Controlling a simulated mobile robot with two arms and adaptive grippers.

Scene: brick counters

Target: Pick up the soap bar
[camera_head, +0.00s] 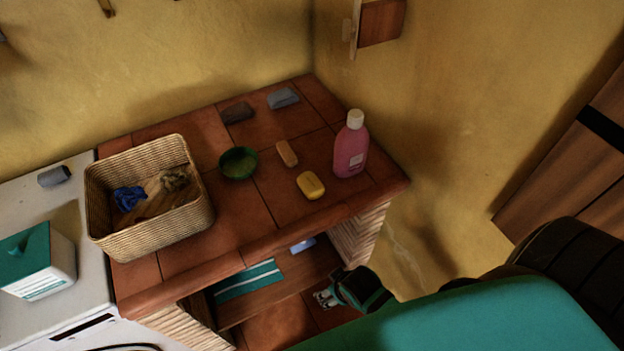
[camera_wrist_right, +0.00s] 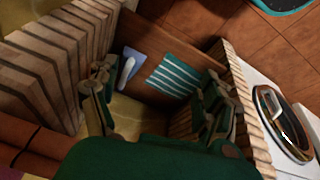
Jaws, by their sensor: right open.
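A yellow soap bar (camera_head: 311,185) lies flat on the tiled counter (camera_head: 230,215), near its front right part, just left of a pink bottle. My right gripper (camera_head: 325,297) is in front of the counter, lower in the picture than the soap and apart from it. In the right wrist view my right gripper (camera_wrist_right: 156,85) is open and empty, its fingers wide apart, facing the lower shelf. The soap bar does not show there. My left gripper is in neither view.
The pink bottle (camera_head: 351,148) stands upright. A tan bar (camera_head: 287,153), a green bowl (camera_head: 238,163), a wicker basket (camera_head: 150,235), a brown block (camera_head: 237,111) and a grey block (camera_head: 283,98) share the counter. A striped cloth (camera_wrist_right: 172,83) and blue item (camera_wrist_right: 128,68) lie on the shelf.

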